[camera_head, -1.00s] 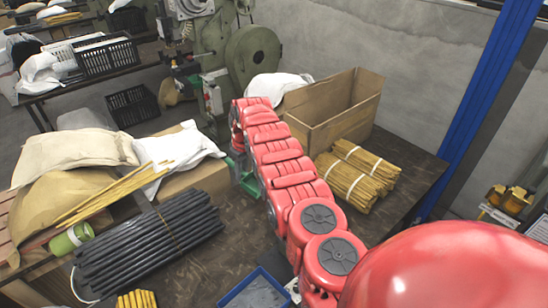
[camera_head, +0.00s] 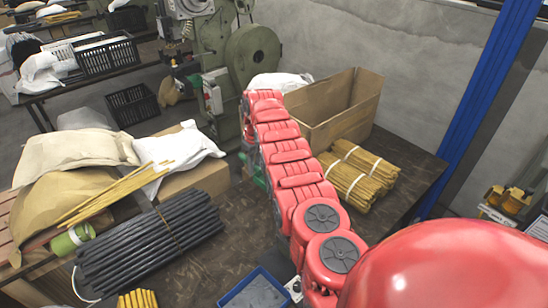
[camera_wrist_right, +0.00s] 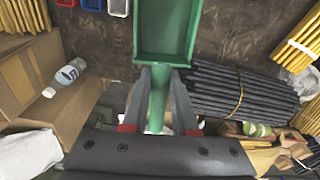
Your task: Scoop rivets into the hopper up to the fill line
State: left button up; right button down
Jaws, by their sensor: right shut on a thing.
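My right gripper (camera_wrist_right: 159,105) is shut on the narrow handle of a green scoop (camera_wrist_right: 167,38). The scoop's tray points up in the right wrist view, and the part that shows looks empty. In the head view my red right arm hides the gripper; a bit of green (camera_head: 259,180) shows beside the arm, above the dark table. A green press (camera_head: 213,45) with a large wheel stands beyond the table. I cannot make out a hopper, a fill line or loose rivets. My left gripper is out of view.
The dark table (camera_head: 212,262) holds black rods (camera_head: 150,240), yellow bundles (camera_head: 357,180), an open cardboard box (camera_head: 340,110), sacks (camera_head: 75,150) and a blue tray (camera_head: 255,290) near the front. A bottle (camera_wrist_right: 64,77) lies by cardboard in the wrist view. Some dark tabletop is bare.

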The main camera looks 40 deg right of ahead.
jog(key=s+d, duration=0.1)
jog(key=d+r, duration=0.1)
jog(key=shift+s+d+r+m, duration=0.3)
jog(key=shift+s, duration=0.1)
jog(key=shift+s+d+r+g+p, duration=0.3)
jog(key=shift+s+d+r+p, duration=0.05)
jog(key=shift+d+r+p, duration=0.1)
jog(key=shift+s+d+r+m, duration=0.5)
jog(key=shift+s+d+r, duration=0.15)
jog(key=shift+s+d, duration=0.1)
jog(key=shift+a, duration=0.1)
jog(key=w+a+f+b, duration=0.1)
jog(key=a+b, duration=0.5)
jog(key=a, duration=0.7)
jog(key=a+f+b, duration=0.4)
jog(key=a+b, duration=0.2)
jog(key=a, duration=0.6)
jog(key=shift+w+a+f+m, duration=0.2)
jog(key=shift+w+a+m, duration=0.15)
jog(key=shift+m, duration=0.05)
